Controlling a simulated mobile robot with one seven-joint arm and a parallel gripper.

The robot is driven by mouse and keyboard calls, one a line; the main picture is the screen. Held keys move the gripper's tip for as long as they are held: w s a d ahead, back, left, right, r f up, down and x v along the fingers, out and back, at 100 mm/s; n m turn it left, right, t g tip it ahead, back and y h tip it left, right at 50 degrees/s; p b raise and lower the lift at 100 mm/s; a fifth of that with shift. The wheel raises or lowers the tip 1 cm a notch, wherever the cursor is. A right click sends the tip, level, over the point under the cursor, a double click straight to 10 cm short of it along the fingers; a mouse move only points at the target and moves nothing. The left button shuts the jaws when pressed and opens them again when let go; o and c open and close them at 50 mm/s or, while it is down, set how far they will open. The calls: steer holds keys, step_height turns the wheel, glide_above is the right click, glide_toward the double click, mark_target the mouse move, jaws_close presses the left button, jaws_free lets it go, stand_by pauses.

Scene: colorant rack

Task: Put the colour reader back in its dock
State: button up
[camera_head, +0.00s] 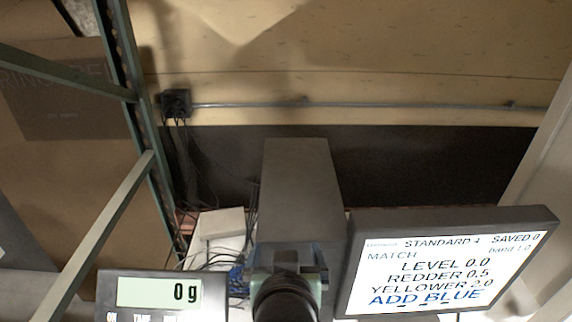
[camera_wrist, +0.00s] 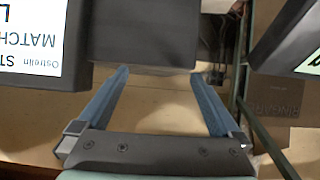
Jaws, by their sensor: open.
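My gripper (camera_wrist: 160,73) is open in the wrist view, with two blue-grey fingers spread apart and nothing seen held between them. A dark grey box (camera_wrist: 145,35) lies just beyond the fingertips; I cannot tell whether they touch. A dark grey box, apparently the same one, stands at the centre of the head view (camera_head: 300,190), partly hidden at its lower end by my dark wrist parts. I cannot tell whether this box is the colour reader, its dock or another unit. No other thing in view is clearly the reader or the dock.
A monitor (camera_head: 445,262) reading "ADD BLUE" stands close on the right. A scale display (camera_head: 157,291) showing 0 g is at the lower left. A pale box (camera_head: 221,225) and loose cables lie between. Green rack posts (camera_head: 140,120) rise at the left.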

step_height(320, 180, up, 19)
steer(key=w+t, duration=0.2)
steer(key=t, duration=0.4)
steer(key=s+r+t, duration=0.4)
steer(key=s+r, duration=0.1)
steer(key=r, duration=0.6)
steer(key=s+r+t, duration=0.5)
steer(key=s+r, duration=0.1)
steer(key=r, duration=0.5)
steer(key=shift+s+r, duration=0.15)
steer(key=shift+r, duration=0.1)
